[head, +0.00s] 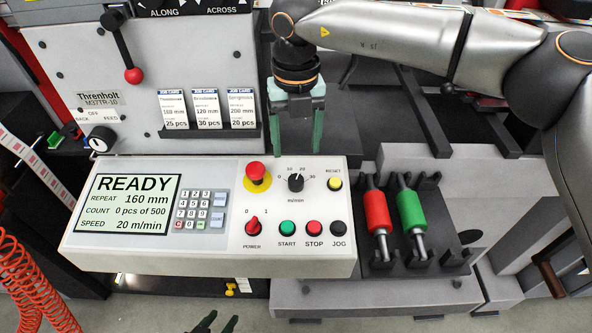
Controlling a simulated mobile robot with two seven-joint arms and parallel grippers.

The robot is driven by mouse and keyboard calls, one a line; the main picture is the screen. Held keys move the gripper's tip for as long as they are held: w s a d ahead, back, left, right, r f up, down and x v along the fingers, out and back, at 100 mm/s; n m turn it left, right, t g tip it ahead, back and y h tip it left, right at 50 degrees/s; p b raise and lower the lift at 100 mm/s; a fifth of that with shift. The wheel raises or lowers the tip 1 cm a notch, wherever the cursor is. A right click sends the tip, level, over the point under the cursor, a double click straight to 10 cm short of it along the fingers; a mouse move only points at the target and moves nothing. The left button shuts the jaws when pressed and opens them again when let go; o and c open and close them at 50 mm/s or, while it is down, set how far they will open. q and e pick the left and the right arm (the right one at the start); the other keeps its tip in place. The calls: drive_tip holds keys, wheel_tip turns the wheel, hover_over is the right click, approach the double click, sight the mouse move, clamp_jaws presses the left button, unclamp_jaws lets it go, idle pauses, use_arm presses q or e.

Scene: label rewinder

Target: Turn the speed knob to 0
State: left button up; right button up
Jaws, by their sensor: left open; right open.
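The speed knob (296,183) is a black dial on the white control panel (110,254), with a scale marked 0, 10, 20 and 30 m/min. Its pointer appears to be near 20. The display (127,204) reads READY and speed 20 m/min. My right gripper (297,148) points down with its green fingers spread and nothing between them. It shows just above the knob in the picture, apart from it. My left gripper (217,323) is at the bottom edge, mostly cut off, with its green fingers apart and empty.
A red emergency button (256,172) on a yellow base is left of the knob, and a yellow reset button (335,184) is right of it. Power switch (253,227) and start button (288,228) are below. Red (376,212) and green (411,212) handled tools lie in a rack at right.

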sight(296, 179)
wheel_tip(296, 179, down, 9)
drive_tip(key=shift+r+p, duration=0.1)
drive_tip(key=shift+p, duration=0.45)
clamp_jaws()
idle(0.3)
